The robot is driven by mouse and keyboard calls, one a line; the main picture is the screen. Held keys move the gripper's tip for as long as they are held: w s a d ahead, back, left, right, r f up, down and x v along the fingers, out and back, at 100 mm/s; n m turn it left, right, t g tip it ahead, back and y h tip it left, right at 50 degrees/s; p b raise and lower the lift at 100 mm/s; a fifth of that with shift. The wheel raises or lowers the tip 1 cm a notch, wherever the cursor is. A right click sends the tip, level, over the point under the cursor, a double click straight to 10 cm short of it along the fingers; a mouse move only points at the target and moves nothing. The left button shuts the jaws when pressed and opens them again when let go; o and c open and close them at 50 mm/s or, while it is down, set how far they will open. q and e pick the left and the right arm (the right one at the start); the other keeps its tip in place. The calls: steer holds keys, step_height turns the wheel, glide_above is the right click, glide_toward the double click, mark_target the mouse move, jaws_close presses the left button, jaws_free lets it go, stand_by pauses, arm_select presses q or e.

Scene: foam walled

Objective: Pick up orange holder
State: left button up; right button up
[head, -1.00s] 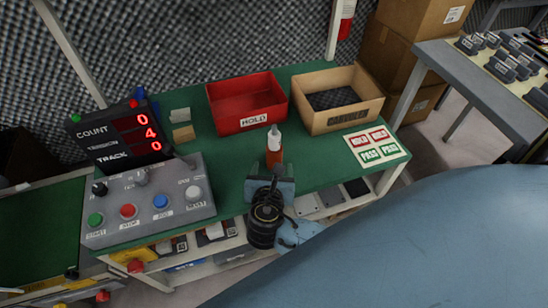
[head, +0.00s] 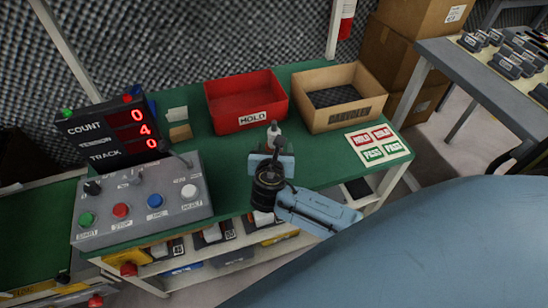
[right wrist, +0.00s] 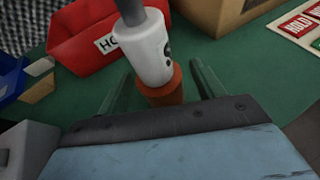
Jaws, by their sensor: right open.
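The orange holder (right wrist: 163,86) is upright on the green table, with a white upper part (right wrist: 145,47) and a grey tip. In the head view only its white top (head: 273,132) shows past my right gripper (head: 271,152); the orange part is hidden there. In the right wrist view my right gripper (right wrist: 162,74) is open, with one finger on each side of the orange holder. I cannot tell whether either finger touches it. My left gripper is not in view.
A red HOLD bin (head: 247,99) and a tan bin (head: 340,97) stand behind. A control box (head: 140,208) and count display (head: 112,135) are at left. A card with red and green labels (head: 378,144) lies at right. Green table is clear between them.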

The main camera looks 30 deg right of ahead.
steer(key=shift+w+d+f, duration=0.1)
steer(key=shift+w+d, duration=0.05)
steer(key=shift+w, duration=0.05)
steer(key=c, duration=0.9)
steer(key=shift+c, duration=1.1)
